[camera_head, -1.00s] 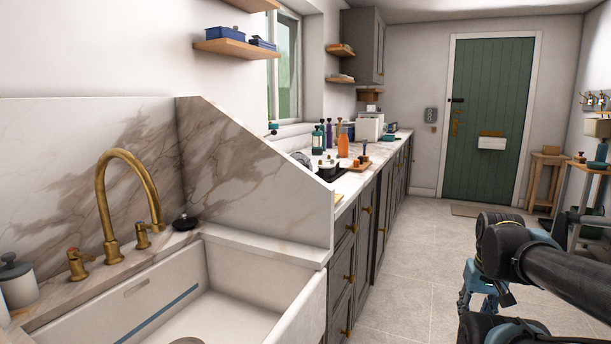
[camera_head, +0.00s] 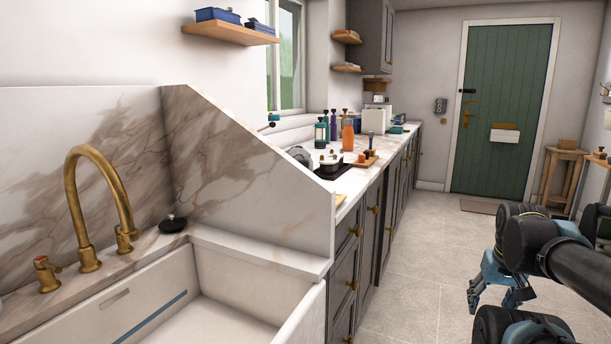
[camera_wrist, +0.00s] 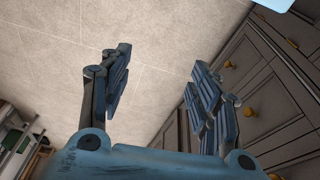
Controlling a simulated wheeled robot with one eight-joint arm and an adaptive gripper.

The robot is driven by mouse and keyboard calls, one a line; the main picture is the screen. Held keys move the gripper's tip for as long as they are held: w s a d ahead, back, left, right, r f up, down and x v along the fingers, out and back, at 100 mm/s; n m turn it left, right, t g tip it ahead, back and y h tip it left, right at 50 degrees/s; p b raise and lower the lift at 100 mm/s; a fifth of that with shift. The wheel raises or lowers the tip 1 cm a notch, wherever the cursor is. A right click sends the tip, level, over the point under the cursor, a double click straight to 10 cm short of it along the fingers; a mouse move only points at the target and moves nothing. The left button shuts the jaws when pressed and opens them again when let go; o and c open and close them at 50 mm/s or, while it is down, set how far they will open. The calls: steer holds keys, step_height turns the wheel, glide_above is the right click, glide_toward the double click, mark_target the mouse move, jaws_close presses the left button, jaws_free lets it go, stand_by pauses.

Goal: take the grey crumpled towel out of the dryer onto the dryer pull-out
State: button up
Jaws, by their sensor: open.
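My gripper (camera_head: 494,296) hangs over the tiled floor at the lower right of the head view. In the wrist view my gripper (camera_wrist: 160,85) has its two blue fingers spread wide, with only floor between them. It is open and empty. I see no dryer, no dryer pull-out and no grey crumpled towel in either view.
A white sink (camera_head: 235,315) with a brass tap (camera_head: 97,200) is at the lower left. Dark cabinets (camera_head: 372,225) run along the counter (camera_head: 365,148) towards a green door (camera_head: 503,110). A wooden stool (camera_head: 562,170) stands by the door. The floor (camera_head: 420,245) between is clear.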

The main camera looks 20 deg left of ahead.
steer(key=w+a+r+n+t+y, duration=0.4)
steer(key=w+a+r+n+t, duration=0.1)
steer(key=w+a+r, duration=1.15)
steer(key=a+r+n+y, duration=0.2)
steer(key=a+r, duration=0.3)
steer(key=a, duration=0.5)
steer(key=s+a+r+n+t+y, duration=0.1)
steer(key=a+r+y, duration=0.25)
steer(key=a, duration=0.55)
steer(key=a+r+n+y, duration=0.2)
steer(key=a+r, duration=0.3)
steer(key=a, duration=0.5)
glide_toward(305, 160)
steer(key=shift+h, duration=0.25)
steer(key=shift+x, duration=5.35)
steer(key=shift+s+a+r, duration=0.1)
steer(key=shift+s+a, duration=0.05)
steer(key=c, duration=1.2)
